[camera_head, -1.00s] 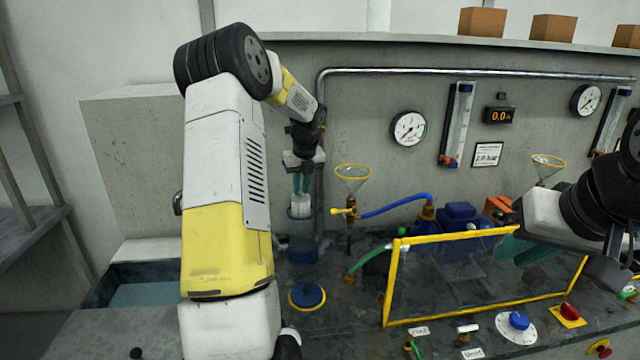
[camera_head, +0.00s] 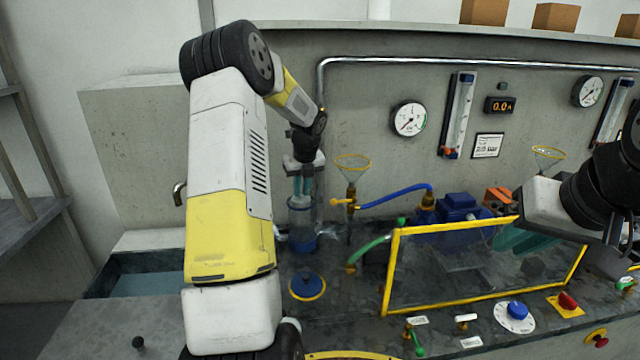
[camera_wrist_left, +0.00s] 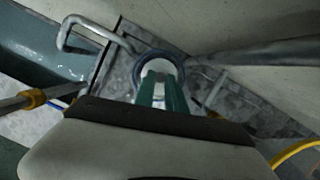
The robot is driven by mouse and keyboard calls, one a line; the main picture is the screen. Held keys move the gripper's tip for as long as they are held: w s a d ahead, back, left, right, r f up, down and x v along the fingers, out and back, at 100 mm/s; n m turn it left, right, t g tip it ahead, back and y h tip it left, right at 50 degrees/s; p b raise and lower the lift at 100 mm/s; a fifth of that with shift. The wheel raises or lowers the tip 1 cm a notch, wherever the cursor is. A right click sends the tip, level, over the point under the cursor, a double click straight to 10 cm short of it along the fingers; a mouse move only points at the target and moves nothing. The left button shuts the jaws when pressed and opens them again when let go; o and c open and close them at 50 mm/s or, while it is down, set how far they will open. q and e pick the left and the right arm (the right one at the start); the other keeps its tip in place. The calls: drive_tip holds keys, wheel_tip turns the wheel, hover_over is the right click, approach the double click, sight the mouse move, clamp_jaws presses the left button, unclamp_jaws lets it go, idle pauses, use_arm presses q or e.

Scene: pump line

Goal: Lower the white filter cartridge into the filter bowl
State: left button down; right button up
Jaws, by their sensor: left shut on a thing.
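The clear filter bowl (camera_head: 302,219) with a blue base stands against the back wall, left of the first funnel. My left gripper (camera_head: 302,196) points down at its mouth, its teal fingers shut on the white filter cartridge. In the left wrist view the cartridge's white top (camera_wrist_left: 158,67) shows between the fingertips (camera_wrist_left: 160,88), inside the bowl's dark round rim (camera_wrist_left: 181,59). The cartridge's lower part is mostly hidden in the head view, so I cannot tell how deep it sits. My right gripper (camera_head: 528,241) is at the right, its teal fingers partly behind the clear panel; its opening is unclear.
A blue round lid (camera_head: 307,286) with a yellow rim lies on the bench in front of the bowl. A funnel (camera_head: 352,165) with a yellow valve and a blue hose stands close to the right. A yellow-framed clear panel (camera_head: 480,275) stands further right. A sink (camera_head: 140,285) is at the left.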

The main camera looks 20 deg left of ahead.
sight(302, 199)
use_arm(q)
drive_tip(key=shift+f, duration=2.05)
drive_tip(key=c, duration=1.3)
unclamp_jaws()
drive_tip(key=shift+c, duration=1.2)
drive_tip(key=shift+r, duration=0.1)
wheel_tip(302, 199, up, 12)
